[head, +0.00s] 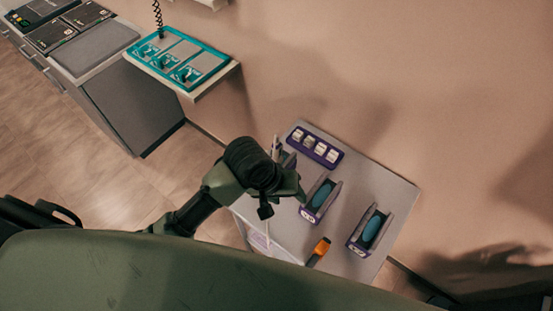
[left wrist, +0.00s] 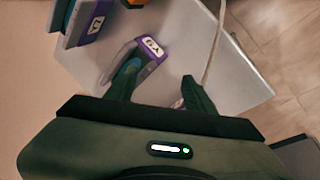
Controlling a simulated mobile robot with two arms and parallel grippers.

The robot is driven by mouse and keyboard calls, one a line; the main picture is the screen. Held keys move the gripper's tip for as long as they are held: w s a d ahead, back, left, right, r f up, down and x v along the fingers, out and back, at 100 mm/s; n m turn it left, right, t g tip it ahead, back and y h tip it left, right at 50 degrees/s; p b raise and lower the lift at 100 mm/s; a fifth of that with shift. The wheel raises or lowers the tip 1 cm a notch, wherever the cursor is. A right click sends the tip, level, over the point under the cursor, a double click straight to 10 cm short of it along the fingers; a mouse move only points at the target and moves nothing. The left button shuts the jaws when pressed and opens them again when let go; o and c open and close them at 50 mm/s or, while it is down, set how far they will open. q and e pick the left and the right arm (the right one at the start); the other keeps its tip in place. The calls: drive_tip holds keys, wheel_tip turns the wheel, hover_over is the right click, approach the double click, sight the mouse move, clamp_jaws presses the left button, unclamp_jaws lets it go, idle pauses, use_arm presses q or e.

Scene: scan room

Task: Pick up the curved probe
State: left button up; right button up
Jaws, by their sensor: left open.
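Two purple holders, each with a teal piece in it, stand on a grey table (head: 352,180): a middle holder (head: 318,206) and a right holder (head: 362,246). I cannot tell which piece is the curved probe. My left gripper (head: 284,200) is above the table's left part, just left of the middle holder, and hides what is under it. In the left wrist view the left gripper (left wrist: 161,76) is open. A labelled purple holder (left wrist: 152,50) shows beyond the fingers, near the left one, and another holder (left wrist: 93,22) lies farther left. My right gripper is not in view.
A purple rack with white blocks (head: 316,148) stands at the table's back. An orange-tipped object (head: 321,247) is at the front. A pale cable (left wrist: 216,42) runs right of the fingers. A teal panel (head: 180,58) sits on a wall shelf, beside a grey cabinet (head: 128,105).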

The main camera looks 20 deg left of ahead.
sight(277, 142)
use_arm(q)
drive_tip(key=w+a+r+n+y, duration=0.1)
drive_tip(key=w+a+n, duration=0.1)
drive_tip(key=w+n, duration=0.1)
drive_tip(key=w+a+r+n+g+y, duration=0.1)
drive_tip(key=w+a+r+n, duration=0.1)
drive_tip(key=w+n, duration=0.2)
drive_tip(key=w+a+r+n+g+y, duration=0.1)
drive_tip(key=w+a+r+n, duration=0.1)
drive_tip(key=w+n, duration=0.2)
drive_tip(key=shift+w+a+r, duration=0.1)
drive_tip(key=shift+w+r, duration=0.05)
drive_tip(key=shift+w, duration=0.3)
drive_tip(key=shift+w+a+r, duration=0.1)
drive_tip(key=shift+w, duration=0.35)
drive_tip(key=shift+w+a, duration=0.1)
drive_tip(key=shift+a, duration=0.05)
drive_tip(key=f+p, duration=0.1)
drive_tip(key=f, duration=0.2)
drive_tip(key=f+p, duration=0.1)
drive_tip(key=f, duration=0.3)
drive_tip(key=shift+w+a+f, duration=0.2)
drive_tip(key=shift+f, duration=0.05)
clamp_jaws()
